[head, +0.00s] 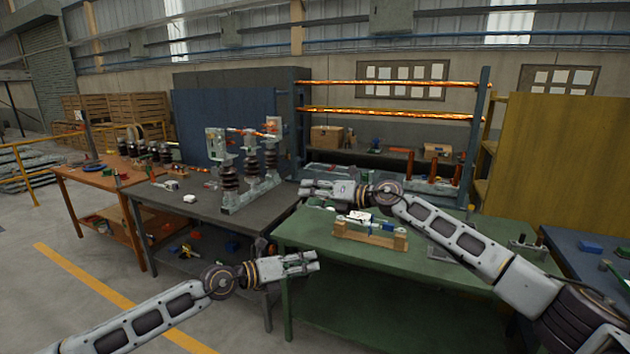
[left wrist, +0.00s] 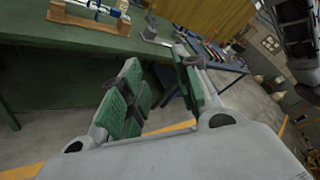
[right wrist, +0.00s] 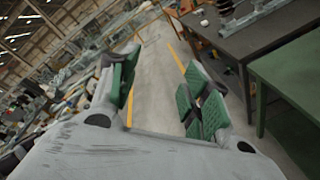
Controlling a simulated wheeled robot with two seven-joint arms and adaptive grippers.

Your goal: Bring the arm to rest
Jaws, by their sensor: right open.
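My left gripper (head: 308,262) is held out in front of the green table's front edge, over the floor. In the left wrist view its green-padded fingers (left wrist: 158,92) stand apart with nothing between them. My right gripper (head: 315,188) is above the back left part of the green table, pointing left. In the right wrist view its fingers (right wrist: 160,88) are spread and empty, with the floor aisle behind them. Both arms are stretched out in the head view.
The green table (head: 300,235) carries a wooden stand (head: 368,235) with a white and blue part, below my right arm. A dark table (head: 195,212) with an isolator frame (head: 245,165) is at left. A yellow panel (head: 555,165) stands at right. The floor (head: 50,290) at front left is clear.

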